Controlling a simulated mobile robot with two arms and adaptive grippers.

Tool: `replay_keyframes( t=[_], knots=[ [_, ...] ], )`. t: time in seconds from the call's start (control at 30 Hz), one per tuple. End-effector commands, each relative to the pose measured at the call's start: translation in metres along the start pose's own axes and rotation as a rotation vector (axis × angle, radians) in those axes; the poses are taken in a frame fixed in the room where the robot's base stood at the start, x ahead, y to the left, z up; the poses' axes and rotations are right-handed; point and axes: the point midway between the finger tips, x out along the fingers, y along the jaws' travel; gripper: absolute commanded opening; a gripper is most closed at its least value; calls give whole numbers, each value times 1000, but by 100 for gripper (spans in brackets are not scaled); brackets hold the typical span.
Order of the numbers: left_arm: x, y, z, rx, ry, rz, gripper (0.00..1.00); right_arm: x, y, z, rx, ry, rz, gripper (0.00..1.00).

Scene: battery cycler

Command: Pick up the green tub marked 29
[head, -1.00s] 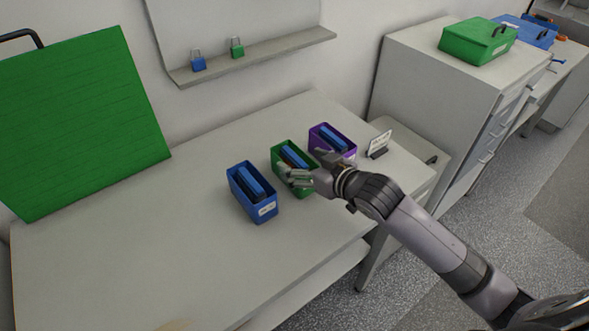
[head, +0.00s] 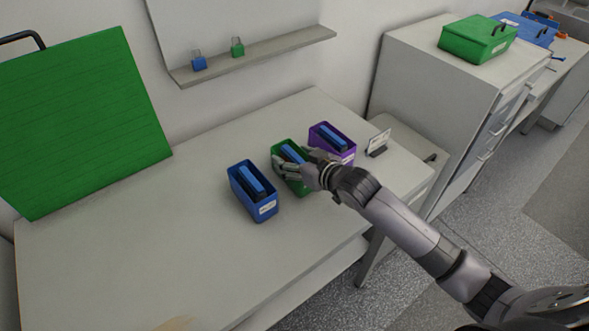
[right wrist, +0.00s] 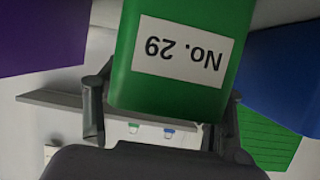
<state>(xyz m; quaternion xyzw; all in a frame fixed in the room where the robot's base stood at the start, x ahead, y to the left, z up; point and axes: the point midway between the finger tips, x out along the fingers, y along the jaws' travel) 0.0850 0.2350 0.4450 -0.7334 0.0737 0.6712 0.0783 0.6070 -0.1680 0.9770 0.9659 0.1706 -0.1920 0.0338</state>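The green tub (head: 301,190) stands on the table between a blue tub and a purple tub, with a blue block inside it. In the right wrist view the green tub (right wrist: 130,85) carries a white label reading "No. 29", upside down. My right gripper (head: 299,162) is at the green tub and covers part of it. In the right wrist view the fingers of my right gripper (right wrist: 163,118) are spread wide, one on each side of the tub; I cannot tell whether they touch it. My left gripper is not in view.
The blue tub (head: 263,214) stands close on the left and the purple tub (head: 347,157) close on the right. A small sign (head: 378,141) stands beyond the purple tub. A green panel (head: 80,120) leans at the table's left.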

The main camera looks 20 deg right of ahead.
Motion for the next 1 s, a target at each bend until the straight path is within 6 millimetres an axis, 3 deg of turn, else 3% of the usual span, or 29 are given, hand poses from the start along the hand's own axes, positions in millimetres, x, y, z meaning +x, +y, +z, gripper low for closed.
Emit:
replay_keyframes(
  t=[0.7, 1.0],
  knots=[
    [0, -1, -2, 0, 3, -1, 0, 0, 0, 0, 1, -1, 1, 13],
    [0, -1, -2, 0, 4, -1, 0, -1, 0, -4, -1, 6, 0, 13]
  ],
)
